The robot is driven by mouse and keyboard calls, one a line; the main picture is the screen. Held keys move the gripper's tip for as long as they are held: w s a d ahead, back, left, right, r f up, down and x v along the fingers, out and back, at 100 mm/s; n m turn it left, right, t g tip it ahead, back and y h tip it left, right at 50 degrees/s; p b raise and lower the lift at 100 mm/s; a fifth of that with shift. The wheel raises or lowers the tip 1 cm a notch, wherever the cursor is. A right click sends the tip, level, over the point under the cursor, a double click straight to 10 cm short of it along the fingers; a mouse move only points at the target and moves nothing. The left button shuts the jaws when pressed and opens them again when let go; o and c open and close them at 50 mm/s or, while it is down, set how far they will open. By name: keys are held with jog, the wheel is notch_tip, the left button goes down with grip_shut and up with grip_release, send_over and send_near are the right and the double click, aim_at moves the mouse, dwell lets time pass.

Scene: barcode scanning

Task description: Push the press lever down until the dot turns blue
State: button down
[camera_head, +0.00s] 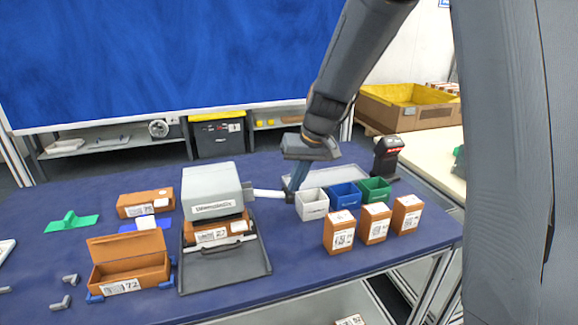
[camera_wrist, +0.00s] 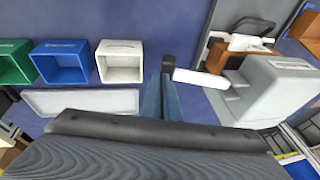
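The press (camera_head: 212,190) is a grey block-shaped head over a dark tray, with a brown box (camera_head: 210,234) under it. Its white lever (camera_head: 268,194) sticks out to the right, roughly level, with a dark end. In the wrist view the lever (camera_wrist: 200,78) runs from the grey press head (camera_wrist: 275,88) to its dark knob. My gripper (camera_head: 292,190) points down at the lever's dark end. In the wrist view its fingers (camera_wrist: 168,88) look close together, right at the knob; whether they touch it I cannot tell. I make out no coloured dot.
White (camera_head: 312,204), blue (camera_head: 344,197) and green (camera_head: 374,190) bins stand right of my gripper, with several brown boxes in front. An open brown box (camera_head: 130,268) is left of the press. A black scanner (camera_head: 388,157) stands behind the bins.

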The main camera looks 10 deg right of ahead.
jog(key=shift+s+f+b, duration=0.2)
jog(key=shift+f+b, duration=0.35)
jog(key=shift+f, duration=0.45)
jog(key=shift+s+f+b, duration=0.2)
jog(key=shift+f+b, duration=0.3)
jog(key=shift+f, duration=0.45)
dwell(0.4)
jog(key=d+r, duration=0.8)
jog(key=r, duration=0.4)
jog(key=shift+s+r, duration=0.35)
